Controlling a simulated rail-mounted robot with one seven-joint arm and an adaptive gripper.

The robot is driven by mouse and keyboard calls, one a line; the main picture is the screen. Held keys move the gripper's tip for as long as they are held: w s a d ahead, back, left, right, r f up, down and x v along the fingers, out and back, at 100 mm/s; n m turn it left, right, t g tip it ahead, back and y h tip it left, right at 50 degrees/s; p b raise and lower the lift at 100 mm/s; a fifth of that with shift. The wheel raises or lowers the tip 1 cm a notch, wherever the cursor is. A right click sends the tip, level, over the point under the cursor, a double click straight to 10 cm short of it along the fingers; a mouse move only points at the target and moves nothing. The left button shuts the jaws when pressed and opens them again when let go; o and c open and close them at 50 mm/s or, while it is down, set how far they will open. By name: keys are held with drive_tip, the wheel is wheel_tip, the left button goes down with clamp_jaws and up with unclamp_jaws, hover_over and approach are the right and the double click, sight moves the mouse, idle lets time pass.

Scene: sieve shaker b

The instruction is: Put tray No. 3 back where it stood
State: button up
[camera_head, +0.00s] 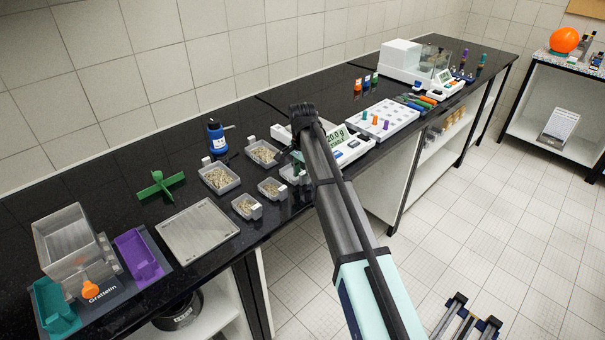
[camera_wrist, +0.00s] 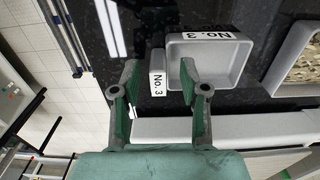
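Tray No. 3 (camera_wrist: 210,62) is a small light grey tray with a "No. 3" label on its rim and another on its end tab (camera_wrist: 157,83). Its inside looks bare in the wrist view. It appears to stand on the black bench beside the balance; the head view shows part of it (camera_head: 291,174) near my arm. My gripper (camera_wrist: 159,68) is open, with its green fingers on either side of the tab and visible gaps to it. The right finger overlaps the tray's inside in the picture. In the head view my arm mostly hides the gripper.
Several trays of grainy material, including one (camera_head: 219,178), stand left of my arm; one (camera_wrist: 301,62) is close in the wrist view. The balance (camera_head: 352,148) reads 20.0 g.

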drive_tip(key=shift+r, duration=0.15)
wheel_tip(320, 180, up, 12)
drive_tip(key=b, duration=0.2)
idle(0.5)
